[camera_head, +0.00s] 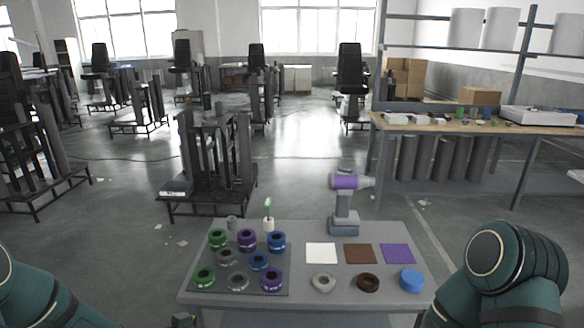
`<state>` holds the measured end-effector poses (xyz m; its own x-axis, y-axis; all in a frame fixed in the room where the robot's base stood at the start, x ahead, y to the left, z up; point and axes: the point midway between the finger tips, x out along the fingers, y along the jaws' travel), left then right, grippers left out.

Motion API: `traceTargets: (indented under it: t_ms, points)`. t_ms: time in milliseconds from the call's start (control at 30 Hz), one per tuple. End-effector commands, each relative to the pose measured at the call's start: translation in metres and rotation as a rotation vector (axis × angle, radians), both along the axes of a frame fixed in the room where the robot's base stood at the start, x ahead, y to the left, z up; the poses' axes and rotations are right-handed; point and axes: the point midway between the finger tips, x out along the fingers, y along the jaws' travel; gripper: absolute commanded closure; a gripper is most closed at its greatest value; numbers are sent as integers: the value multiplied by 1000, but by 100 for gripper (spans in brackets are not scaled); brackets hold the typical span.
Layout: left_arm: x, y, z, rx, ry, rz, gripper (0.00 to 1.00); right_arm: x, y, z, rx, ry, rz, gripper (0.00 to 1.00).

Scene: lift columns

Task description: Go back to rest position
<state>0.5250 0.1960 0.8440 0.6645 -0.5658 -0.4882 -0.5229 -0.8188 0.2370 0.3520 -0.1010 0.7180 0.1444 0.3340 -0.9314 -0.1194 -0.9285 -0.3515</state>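My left arm (40,292) comes in at the bottom left corner, beside the table. A small dark part (183,320) at the bottom edge, by the table's front left corner, may belong to my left gripper; its fingers cannot be made out. My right arm (510,265) is bent at the bottom right, beside the table's right end. My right gripper is below the picture and hidden. Neither arm visibly touches anything on the table.
The grey table (330,232) bears a dark mat (215,287) with several coloured rings, a purple-grey drill-like tool (345,190), three square patches (360,253) and three round pieces (368,282). A lift column (205,150) stands behind; a workbench (470,125) is at right.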

Motion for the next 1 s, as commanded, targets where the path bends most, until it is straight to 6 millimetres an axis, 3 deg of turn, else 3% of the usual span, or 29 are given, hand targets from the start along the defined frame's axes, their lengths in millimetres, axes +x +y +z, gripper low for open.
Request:
traceTargets:
  t_ms: [167,300,433,600,733,1000]
  points:
    - [-30,-38,-48,-12,253,129,0,0,1,0,1,0,2,53]
    - [-71,-63,-83,8,478,218,0,0,1,0,1,0,1,53]
    - [-115,-81,-107,41,675,286,0,0,1,0,1,0,2,53]
    - [-158,-93,-122,78,847,343,0,0,1,0,1,0,2,53]
    - [-173,-96,-125,91,903,364,0,0,1,0,1,0,2,53]
    - [-174,-96,-126,92,909,368,0,0,1,0,1,0,2,53]
